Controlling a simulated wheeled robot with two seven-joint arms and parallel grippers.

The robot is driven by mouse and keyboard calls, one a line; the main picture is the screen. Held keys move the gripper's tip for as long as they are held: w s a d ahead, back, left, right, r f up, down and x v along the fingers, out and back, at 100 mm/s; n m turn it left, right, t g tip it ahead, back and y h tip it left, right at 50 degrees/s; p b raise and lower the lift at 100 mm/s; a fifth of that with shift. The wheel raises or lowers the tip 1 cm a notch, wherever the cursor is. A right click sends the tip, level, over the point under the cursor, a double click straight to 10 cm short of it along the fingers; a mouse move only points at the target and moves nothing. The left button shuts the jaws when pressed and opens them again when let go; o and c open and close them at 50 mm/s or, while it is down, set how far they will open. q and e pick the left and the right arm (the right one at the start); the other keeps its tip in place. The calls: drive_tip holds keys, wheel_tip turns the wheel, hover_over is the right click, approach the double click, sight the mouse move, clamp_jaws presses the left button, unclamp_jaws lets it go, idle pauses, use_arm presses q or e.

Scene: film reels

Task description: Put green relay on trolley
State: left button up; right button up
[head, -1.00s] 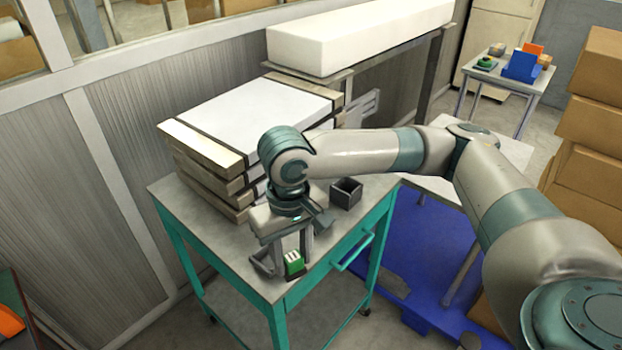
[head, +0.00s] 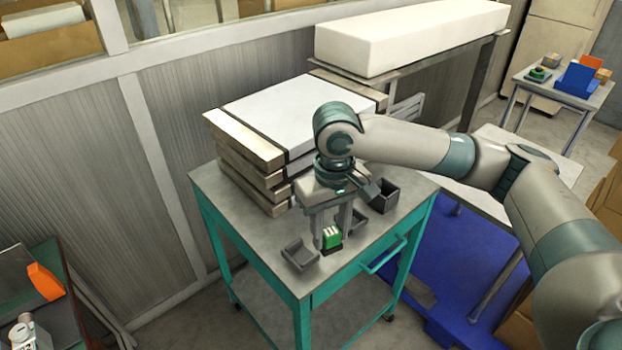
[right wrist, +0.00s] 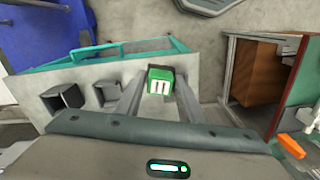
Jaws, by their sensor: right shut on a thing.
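The green relay (head: 332,239), with white markings on top, is between the fingers of my right gripper (head: 331,233). The gripper points down and is shut on it. The relay is over the front part of the grey top of the teal trolley (head: 262,243). A dark patch shows just below it; I cannot tell whether it touches the top. In the right wrist view the relay (right wrist: 160,80) sits between the two fingertips, near the trolley's edge. My left gripper is not in view.
Small dark open bins stand on the trolley: one left of the relay (head: 300,255), one behind the gripper (head: 355,221), one farther right (head: 384,197). Stacked boards (head: 262,125) fill the trolley's back. A side table (head: 540,78) holds a blue bin (head: 577,79).

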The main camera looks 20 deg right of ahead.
drive_tip(key=w+d+r+n+p, duration=0.1)
drive_tip(key=w+d+r+n, duration=0.1)
drive_tip(key=w+d, duration=0.5)
drive_tip(key=w+n, duration=0.1)
drive_tip(key=w, duration=0.1)
drive_tip(key=shift+w+d+r, duration=0.15)
drive_tip(key=shift+w+d, duration=0.15)
drive_tip(key=shift+w, duration=0.1)
drive_tip(key=shift+a, duration=0.1)
drive_tip(key=p, duration=0.4)
approach(296, 224)
drive_tip(key=shift+s+d, duration=0.2)
drive_tip(key=shift+w+a+f, duration=0.2)
drive_tip(key=shift+a+f, duration=0.05)
drive_tip(key=shift+f, duration=0.05)
drive_tip(key=shift+f, duration=0.1)
wheel_tip(296, 224, down, 3)
drive_tip(key=shift+s+f+p, duration=0.1)
drive_tip(key=shift+f+p, duration=0.1)
drive_tip(key=shift+p, duration=0.4)
drive_tip(key=shift+f, duration=0.25)
